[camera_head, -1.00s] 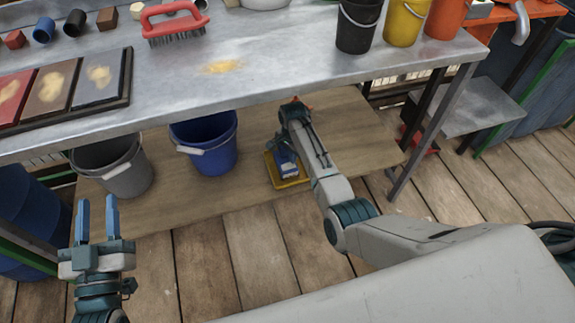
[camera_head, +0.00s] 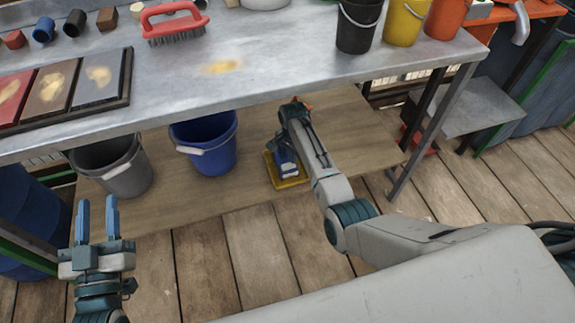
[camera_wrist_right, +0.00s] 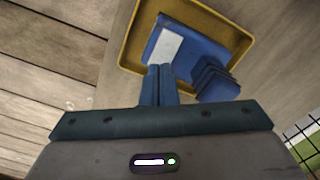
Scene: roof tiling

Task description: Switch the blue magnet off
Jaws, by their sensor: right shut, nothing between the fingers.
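The blue magnet (camera_head: 286,164) sits in a yellow tray (camera_head: 291,184) on the wooden lower shelf under the metal table. In the right wrist view the blue magnet (camera_wrist_right: 197,50) has a pale label on top and a dark blue stepped part at its right; the yellow tray (camera_wrist_right: 131,52) surrounds it. My right gripper (camera_wrist_right: 159,68) is shut and empty, its fingertips at the magnet's near edge by the label; I cannot tell whether they touch. In the head view my right arm hides that gripper's tips. My left gripper (camera_head: 97,205) is open and empty at the lower left, fingers pointing up.
A blue bucket (camera_head: 212,148) and a grey bucket (camera_head: 118,170) stand on the lower shelf (camera_head: 240,185) left of the tray. The metal tabletop (camera_head: 280,65) overhangs the shelf. A table leg (camera_head: 425,135) stands at the right. Wooden floor lies in front.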

